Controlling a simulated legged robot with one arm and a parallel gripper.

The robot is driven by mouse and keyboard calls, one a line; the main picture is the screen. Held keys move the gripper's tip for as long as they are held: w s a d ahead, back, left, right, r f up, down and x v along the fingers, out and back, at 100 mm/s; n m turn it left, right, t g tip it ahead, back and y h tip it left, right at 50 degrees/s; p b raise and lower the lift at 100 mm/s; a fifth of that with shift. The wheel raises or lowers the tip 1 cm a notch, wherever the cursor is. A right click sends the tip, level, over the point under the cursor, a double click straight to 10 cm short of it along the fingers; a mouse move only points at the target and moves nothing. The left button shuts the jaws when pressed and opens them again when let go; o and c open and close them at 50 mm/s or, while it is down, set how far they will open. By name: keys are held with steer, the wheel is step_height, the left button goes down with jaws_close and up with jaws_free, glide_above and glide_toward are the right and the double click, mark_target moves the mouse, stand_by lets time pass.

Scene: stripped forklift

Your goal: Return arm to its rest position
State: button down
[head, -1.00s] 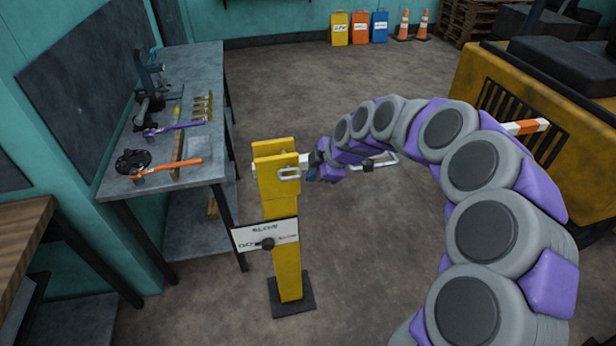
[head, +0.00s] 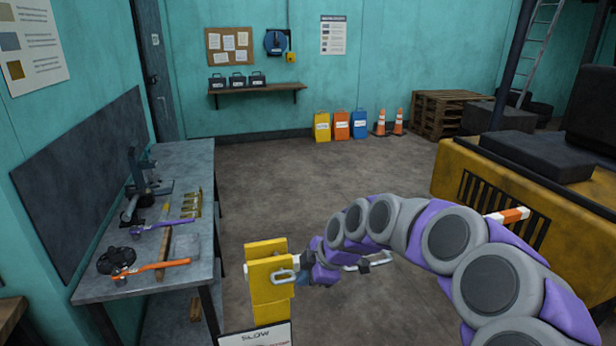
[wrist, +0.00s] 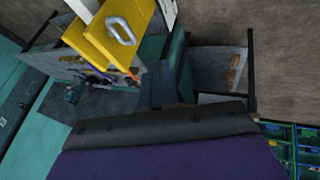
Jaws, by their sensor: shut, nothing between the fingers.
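My arm curves in from the lower right of the head view, in grey and purple segments. My gripper (head: 301,278) is at its far end, shut and empty, just right of the yellow post (head: 268,283). It is close to the metal loop (head: 283,276) on the post; whether they touch I cannot tell. In the wrist view the dark, narrow gripper tip (wrist: 160,88) shows beyond a purple and black housing. The yellow post top (wrist: 105,40) with its metal loop (wrist: 121,30) is at the upper left there, apart from the tip in the picture.
A grey workbench (head: 205,250) with hammers and other tools stands left of the post. The yellow forklift body (head: 455,175) is on the right. Bins (head: 341,125), cones (head: 398,122) and pallets (head: 437,115) line the back wall. The middle floor (head: 310,180) is clear.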

steer(key=s+d+m+g+h, duration=0.1)
steer(key=s+d+m, duration=0.3)
steer(key=s, duration=0.9)
steer(key=s+d+m+g+h, duration=0.2)
steer(key=s+d+m, duration=0.3)
steer(key=s+m, duration=0.4)
steer(key=s+d+m+g+h, duration=0.2)
steer(key=s+d+m, duration=0.3)
steer(key=s, duration=1.2)
steer(key=shift+s+d+f+m, duration=0.2)
steer(key=shift+s+d+m, duration=0.1)
steer(key=shift+m, duration=0.7)
steer(key=shift+d, duration=0.35)
steer(key=shift+a, duration=0.15)
